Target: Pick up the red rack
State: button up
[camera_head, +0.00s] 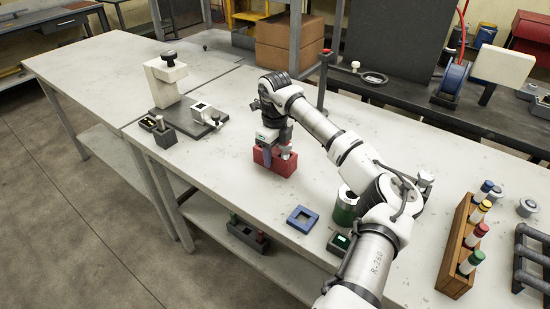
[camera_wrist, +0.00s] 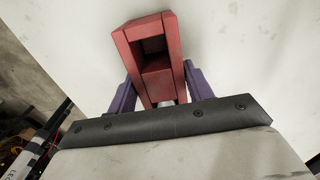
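The red rack (camera_head: 275,161) is a small block on the light workbench, near its middle. In the wrist view the red rack (camera_wrist: 158,75) shows an open square pocket and lies between my two purple fingers. My gripper (camera_head: 272,143) is lowered over it in the head view. In the wrist view my gripper (camera_wrist: 158,85) has one finger along each side of the rack, very near or touching. I cannot tell whether the fingers press on it. The rack seems to rest on the bench; its underside is hidden.
A green and silver cylinder (camera_head: 345,205) stands by my arm. A wooden rack (camera_head: 455,249) with several coloured-cap tubes is at right. A white stand (camera_head: 166,83) is at left. Bench left of the red rack is clear.

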grip_shut()
jog(key=shift+r, duration=0.1)
jog(key=shift+w+r, duration=0.1)
